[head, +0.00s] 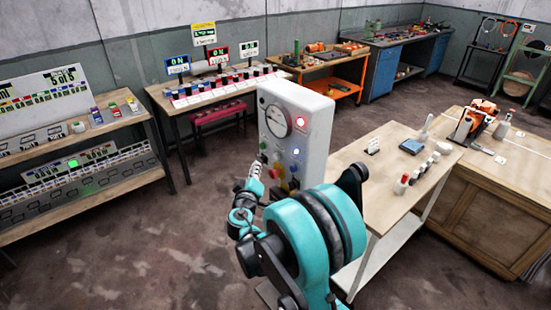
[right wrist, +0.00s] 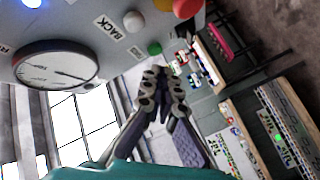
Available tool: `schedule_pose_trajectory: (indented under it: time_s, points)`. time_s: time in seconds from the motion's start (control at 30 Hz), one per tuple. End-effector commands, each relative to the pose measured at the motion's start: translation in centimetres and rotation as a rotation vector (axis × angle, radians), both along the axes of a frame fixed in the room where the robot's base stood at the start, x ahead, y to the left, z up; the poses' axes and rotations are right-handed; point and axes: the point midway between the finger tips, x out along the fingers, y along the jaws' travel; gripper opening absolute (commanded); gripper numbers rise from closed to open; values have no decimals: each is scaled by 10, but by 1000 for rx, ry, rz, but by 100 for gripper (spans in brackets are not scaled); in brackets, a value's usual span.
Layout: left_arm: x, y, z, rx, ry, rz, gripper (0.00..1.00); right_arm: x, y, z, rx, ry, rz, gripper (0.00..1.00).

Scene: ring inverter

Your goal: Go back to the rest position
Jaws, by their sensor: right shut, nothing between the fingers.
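A pale grey control box (head: 318,125) stands upright in the middle of the head view, with a round gauge, a lit red lamp (head: 300,122), a lit blue lamp and coloured buttons. My right gripper (head: 257,167) is beside its lower front, partly hidden by my own teal arm. In the right wrist view the right gripper (right wrist: 156,72) is shut and empty, its tips near a green button (right wrist: 155,48). I cannot tell whether they touch the box. The gauge (right wrist: 57,66) and a white button (right wrist: 134,21) beside a "BACK" label also show there. My left gripper is not in view.
A table (head: 388,205) with small items stands to the right, close to my arm, with a wooden workbench (head: 500,210) beyond. Shelves (head: 85,195) stand at left, and a display table (head: 160,95) at the back. The floor (head: 150,240) at front left is clear.

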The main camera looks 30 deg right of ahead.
Motion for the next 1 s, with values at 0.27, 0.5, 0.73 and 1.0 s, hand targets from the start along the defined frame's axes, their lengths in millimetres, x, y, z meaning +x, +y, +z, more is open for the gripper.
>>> schedule_pose_trajectory:
  time_s: [0.27,0.5,0.73,1.0]
  points:
    - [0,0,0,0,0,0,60,0,0,0,0,0,0,0]
    - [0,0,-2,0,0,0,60,-11,2,3,48,15,-8,0]
    - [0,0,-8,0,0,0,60,-72,25,1,296,116,-31,0]
    - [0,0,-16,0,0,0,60,-170,91,-31,639,301,19,0]
